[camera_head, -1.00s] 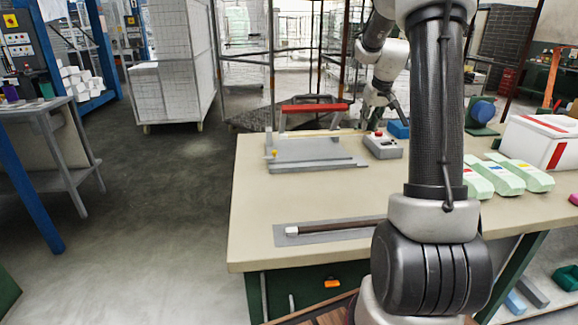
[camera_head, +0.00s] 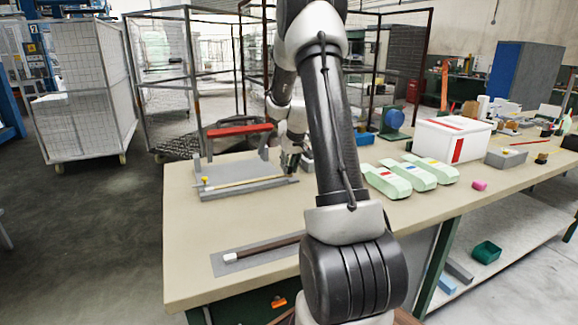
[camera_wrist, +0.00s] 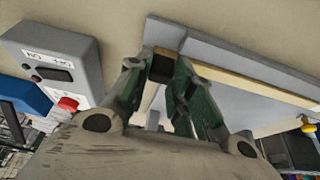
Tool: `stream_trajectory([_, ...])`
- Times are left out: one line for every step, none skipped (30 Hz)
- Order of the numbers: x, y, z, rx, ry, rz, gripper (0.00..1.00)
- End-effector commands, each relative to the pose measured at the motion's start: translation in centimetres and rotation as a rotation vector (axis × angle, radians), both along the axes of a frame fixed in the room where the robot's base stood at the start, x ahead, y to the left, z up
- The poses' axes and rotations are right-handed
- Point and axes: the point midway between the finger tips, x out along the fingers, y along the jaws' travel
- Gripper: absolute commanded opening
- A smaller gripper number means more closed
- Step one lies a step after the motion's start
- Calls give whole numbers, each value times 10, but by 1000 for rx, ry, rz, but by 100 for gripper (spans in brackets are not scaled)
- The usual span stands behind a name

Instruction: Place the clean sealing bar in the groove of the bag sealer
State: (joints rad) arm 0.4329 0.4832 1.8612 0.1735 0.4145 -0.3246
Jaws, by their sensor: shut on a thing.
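The bag sealer (camera_head: 225,168) is a grey plate with a raised red-handled arm (camera_head: 240,129) at the back and a yellow knob at its left end. The pale clean sealing bar (camera_head: 240,184) lies lengthwise over the sealer's front ledge. My gripper (camera_head: 291,163) is at the sealer's right end, shut on the bar's right end. In the wrist view the fingers (camera_wrist: 163,72) close around the bar's dark end, and its cream length (camera_wrist: 240,82) runs along the grey sealer edge (camera_wrist: 225,46). I cannot tell whether the bar sits in the groove or just above it.
A dark brown bar (camera_head: 268,247) with a white end lies on a grey mat at the table's front left. A control box (camera_wrist: 50,55) with a red button stands beside my gripper.

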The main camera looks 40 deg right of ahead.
Motion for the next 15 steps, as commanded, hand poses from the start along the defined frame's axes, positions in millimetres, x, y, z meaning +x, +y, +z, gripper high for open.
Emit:
stream_trajectory([0, 0, 0, 0, 0, 0, 0])
stream_trajectory([0, 0, 0, 0, 0, 0, 0])
stream_trajectory([0, 0, -1, 0, 1, 0, 0])
stream_trajectory([0, 0, -2, 0, 1, 0, 0])
stream_trajectory([0, 0, -1, 0, 0, 0, 28])
stream_trajectory([0, 0, -1, 0, 0, 0, 36])
stream_trajectory([0, 0, -1, 0, 1, 0, 41])
stream_trajectory([0, 0, -1, 0, 1, 0, 44])
stream_trajectory([0, 0, -1, 0, 1, 0, 44])
stream_trajectory([0, 0, -1, 0, 1, 0, 44])
stream_trajectory([0, 0, -1, 0, 1, 0, 44])
stream_trajectory([0, 0, -1, 0, 1, 0, 44])
stream_trajectory([0, 0, -1, 0, 1, 0, 44])
stream_trajectory([0, 0, -1, 0, 1, 0, 44])
stream_trajectory([0, 0, -1, 0, 1, 0, 44])
